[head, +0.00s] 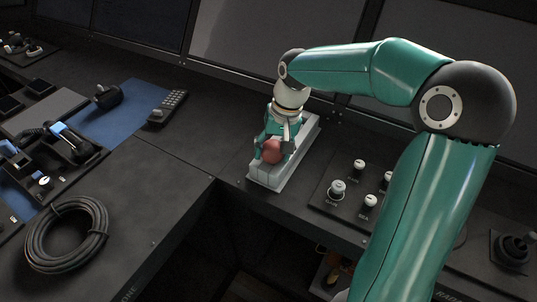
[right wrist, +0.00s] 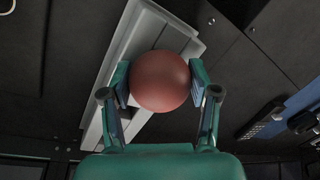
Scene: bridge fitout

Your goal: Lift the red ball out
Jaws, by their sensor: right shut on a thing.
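The red ball (head: 271,151) is between the fingers of my right gripper (head: 272,150), over the near end of a light grey tray-like holder (head: 262,178). In the right wrist view the ball (right wrist: 160,81) sits between the two pads of the right gripper (right wrist: 161,84), with a pad against each side. The holder (right wrist: 150,35) lies behind the ball there. I cannot tell whether the ball still touches the holder. My left gripper is not in view.
A knob panel (head: 357,190) is right of the holder. A handheld remote (head: 167,107) lies to the left on the console. A coiled black cable (head: 66,234) lies at the lower left. The console top between cable and holder is clear, with a dark opening in front.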

